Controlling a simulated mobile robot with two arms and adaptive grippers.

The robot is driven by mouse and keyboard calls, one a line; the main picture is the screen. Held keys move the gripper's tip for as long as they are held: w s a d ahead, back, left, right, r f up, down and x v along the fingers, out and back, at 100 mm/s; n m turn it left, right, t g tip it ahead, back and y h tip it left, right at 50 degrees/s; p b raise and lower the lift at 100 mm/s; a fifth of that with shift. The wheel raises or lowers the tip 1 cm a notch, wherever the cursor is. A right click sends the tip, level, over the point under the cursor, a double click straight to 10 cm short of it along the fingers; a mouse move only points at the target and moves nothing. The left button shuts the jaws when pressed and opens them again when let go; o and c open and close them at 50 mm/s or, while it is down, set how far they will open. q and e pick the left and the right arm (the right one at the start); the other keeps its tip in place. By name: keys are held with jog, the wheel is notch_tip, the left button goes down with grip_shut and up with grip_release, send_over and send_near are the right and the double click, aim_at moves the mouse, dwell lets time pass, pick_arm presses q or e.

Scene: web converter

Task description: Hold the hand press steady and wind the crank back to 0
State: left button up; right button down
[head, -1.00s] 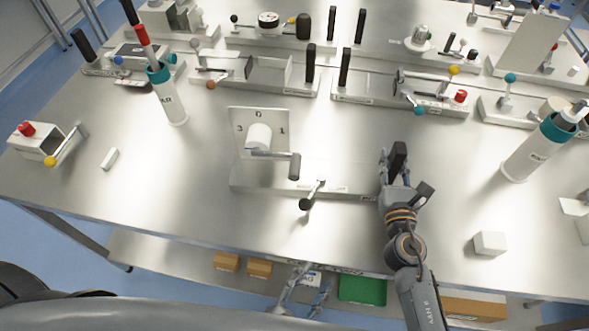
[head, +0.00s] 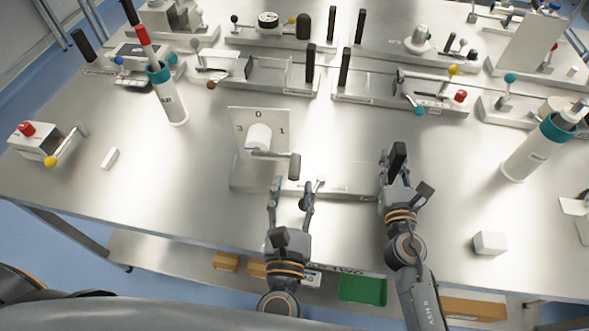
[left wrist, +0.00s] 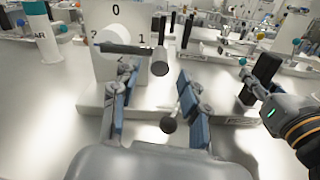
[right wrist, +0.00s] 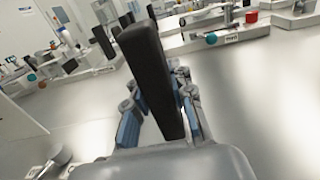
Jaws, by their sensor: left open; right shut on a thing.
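The hand press has a pale base plate (head: 345,192) and an upright dial plate (head: 276,116) marked 0, 1 and 3. Its crank hub (head: 259,137) is white, with an arm running right to a dark crank grip (head: 294,166). In the left wrist view the crank grip (left wrist: 160,60) lies just beyond my fingers. My left gripper (head: 291,187) is open and empty, just in front of and below the crank grip. My right gripper (head: 396,168) is shut on the upright black handle (right wrist: 150,75) at the base's right end.
Other fixtures with handles and levers line the back. A marker in a teal-topped holder (head: 168,95) stands left, and another holder (head: 530,150) stands right. A white block (head: 489,243) lies front right. The table left of the press is mostly clear.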

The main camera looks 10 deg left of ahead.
aim_at(294, 179)
pick_arm(q)
jog(key=w, duration=0.4)
jog(key=shift+w+a, duration=0.2)
jog(key=shift+w, duration=0.2)
grip_shut()
